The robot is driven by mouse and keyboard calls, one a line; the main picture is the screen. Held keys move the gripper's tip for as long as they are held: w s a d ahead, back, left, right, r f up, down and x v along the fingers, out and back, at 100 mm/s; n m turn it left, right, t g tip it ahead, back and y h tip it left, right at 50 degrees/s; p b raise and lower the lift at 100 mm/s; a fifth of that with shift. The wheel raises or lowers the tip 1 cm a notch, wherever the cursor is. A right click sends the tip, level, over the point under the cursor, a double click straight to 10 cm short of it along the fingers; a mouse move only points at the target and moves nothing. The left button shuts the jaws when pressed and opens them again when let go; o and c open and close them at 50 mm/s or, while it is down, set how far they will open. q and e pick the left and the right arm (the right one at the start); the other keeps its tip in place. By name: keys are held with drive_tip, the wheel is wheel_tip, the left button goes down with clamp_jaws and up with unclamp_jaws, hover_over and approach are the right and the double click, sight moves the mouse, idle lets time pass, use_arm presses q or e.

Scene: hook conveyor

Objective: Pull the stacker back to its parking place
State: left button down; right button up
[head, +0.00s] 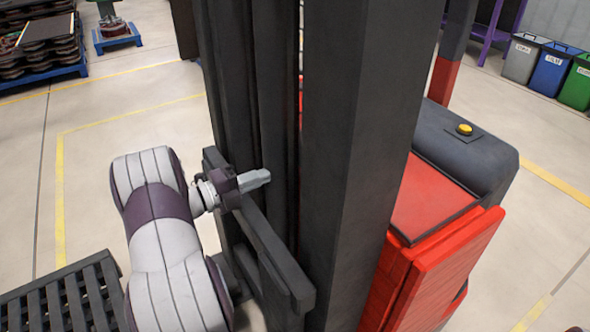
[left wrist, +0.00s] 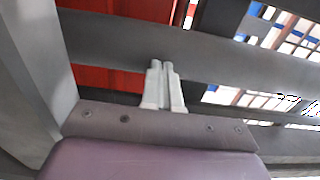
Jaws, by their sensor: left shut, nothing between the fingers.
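The stacker has a red body (head: 420,205), a dark hood with a yellow button (head: 464,129) and a tall dark mast (head: 350,130), which stands close in front of me and fills the middle of the head view. My left gripper (head: 262,178) is shut and empty. It reaches over a dark crossbar (head: 262,235) of the stacker's carriage, close to the mast. In the left wrist view the shut fingers (left wrist: 161,66) point at a dark crossbar (left wrist: 200,45), with red behind it. I cannot tell whether they touch. My right gripper is not in view.
A dark slatted pallet (head: 65,300) lies at the lower left. A yellow floor line (head: 62,180) marks an area at the left. Loaded blue pallets (head: 45,75) stand at the back left. Bins (head: 553,72) stand at the back right.

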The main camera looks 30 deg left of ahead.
sight(304, 161)
use_arm(q)
drive_tip(key=b+x, duration=0.1)
drive_tip(key=x, duration=0.8)
drive_tip(key=shift+w, duration=0.2)
